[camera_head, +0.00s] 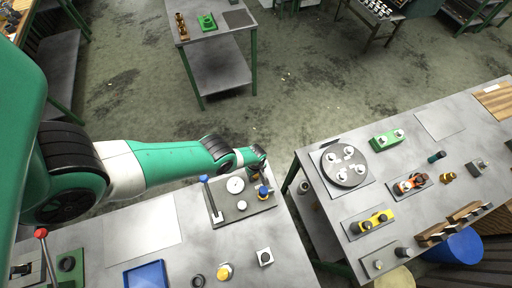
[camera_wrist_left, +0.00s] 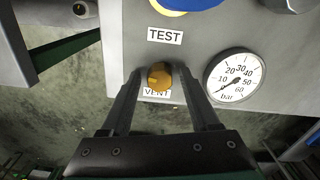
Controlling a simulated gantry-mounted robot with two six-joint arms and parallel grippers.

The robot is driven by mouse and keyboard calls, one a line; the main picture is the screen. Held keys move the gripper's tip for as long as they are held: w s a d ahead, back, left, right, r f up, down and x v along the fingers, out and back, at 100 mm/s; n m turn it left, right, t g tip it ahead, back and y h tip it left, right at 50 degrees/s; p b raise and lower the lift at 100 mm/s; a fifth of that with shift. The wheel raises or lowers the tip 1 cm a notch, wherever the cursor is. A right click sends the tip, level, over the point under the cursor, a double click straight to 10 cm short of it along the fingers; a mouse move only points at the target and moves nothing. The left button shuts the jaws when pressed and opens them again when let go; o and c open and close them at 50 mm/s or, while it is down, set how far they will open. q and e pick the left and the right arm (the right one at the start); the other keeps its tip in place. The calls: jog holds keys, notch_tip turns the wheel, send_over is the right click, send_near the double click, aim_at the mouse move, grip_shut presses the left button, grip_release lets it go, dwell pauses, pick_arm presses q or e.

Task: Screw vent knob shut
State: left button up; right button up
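The brass vent knob (camera_wrist_left: 159,76) sits on the grey panel (camera_wrist_left: 195,38) above the VENT label (camera_wrist_left: 157,93) in the left wrist view. My left gripper (camera_wrist_left: 160,72) has one finger on each side of the knob, with a narrow gap on both sides, so it looks open around it. In the head view my left gripper (camera_head: 258,172) is at the far edge of the panel (camera_head: 221,206), and it mostly hides the knob there. A white pressure gauge (camera_wrist_left: 235,77) is right of the knob. My right gripper is not in view.
A blue knob (camera_head: 263,192) sits on the panel close to my left gripper, near the TEST label (camera_wrist_left: 165,36). A second table (camera_head: 420,150) with several parts is to the right, across a gap.

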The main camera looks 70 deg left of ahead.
pick_arm(q)
grip_shut()
jog(key=shift+m, duration=0.9)
jog(key=m, duration=0.9)
jog(key=shift+m+b, duration=0.3)
jog(key=m, duration=1)
jog(key=shift+m, duration=0.5)
